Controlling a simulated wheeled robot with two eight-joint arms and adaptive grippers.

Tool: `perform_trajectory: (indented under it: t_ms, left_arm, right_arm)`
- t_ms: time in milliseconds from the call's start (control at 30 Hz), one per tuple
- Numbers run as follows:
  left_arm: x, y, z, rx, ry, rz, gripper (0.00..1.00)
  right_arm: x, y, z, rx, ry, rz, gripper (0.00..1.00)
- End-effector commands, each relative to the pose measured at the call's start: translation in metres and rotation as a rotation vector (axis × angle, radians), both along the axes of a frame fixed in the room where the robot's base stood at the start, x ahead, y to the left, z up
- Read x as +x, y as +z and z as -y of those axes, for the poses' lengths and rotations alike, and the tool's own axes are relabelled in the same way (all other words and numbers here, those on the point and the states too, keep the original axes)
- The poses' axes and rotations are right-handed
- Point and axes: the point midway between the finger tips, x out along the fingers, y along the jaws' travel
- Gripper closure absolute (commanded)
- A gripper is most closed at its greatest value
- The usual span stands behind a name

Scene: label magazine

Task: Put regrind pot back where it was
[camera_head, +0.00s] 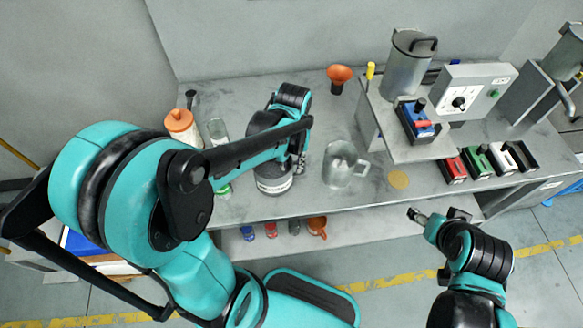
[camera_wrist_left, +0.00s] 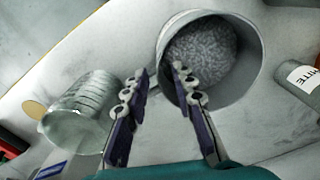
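The regrind pot appears to be the grey labelled pot (camera_head: 274,187), standing on the bench with my left arm partly over it. In the left wrist view, an open pot (camera_wrist_left: 249,78) holds grey speckled granules. My left gripper (camera_head: 300,163) is at the pot's right side. In the wrist view its fingers (camera_wrist_left: 160,75) are apart, one overlapping the pot's opening and the other outside it, with the near wall between them; contact cannot be told. My right gripper (camera_head: 417,214) is in front of the bench, away from the pot; its fingers are too small to read.
A clear jug (camera_head: 342,168) stands right of the pot and also shows in the wrist view (camera_wrist_left: 82,112). A yellow disc (camera_head: 399,179) lies farther right. An orange-topped container (camera_head: 182,126) is left. Coloured boxes (camera_head: 477,162) line the right. A lower shelf (camera_head: 350,223) holds small items.

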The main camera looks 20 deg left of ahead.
Motion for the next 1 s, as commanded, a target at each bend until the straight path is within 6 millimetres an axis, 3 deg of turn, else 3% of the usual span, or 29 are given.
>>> perform_trajectory:
  t_ms: [33, 200, 467, 800, 1000]
  left_arm:
    - [0.0, 0.015, 0.0, 0.0, 0.0, 0.0, 0.74]
    - [0.0, 0.04, 0.0, 0.0, 0.0, 0.0, 0.74]
    - [-0.007, 0.058, 0.002, 0.001, -0.019, 0.048, 0.74]
    - [-0.041, 0.094, 0.009, 0.023, -0.138, 0.356, 0.74]
    - [-0.057, 0.105, 0.013, 0.047, -0.198, 0.522, 0.74]
  right_arm:
    - [0.0, 0.008, 0.0, 0.0, 0.0, 0.0, 0.32]
    - [0.0, 0.017, 0.0, 0.0, 0.0, 0.0, 0.32]
    - [0.0, 0.019, 0.0, 0.0, 0.0, 0.0, 0.32]
    - [0.0, 0.019, 0.0, 0.0, 0.0, 0.0, 0.32]
    - [0.0, 0.019, 0.0, 0.0, 0.0, 0.0, 0.32]
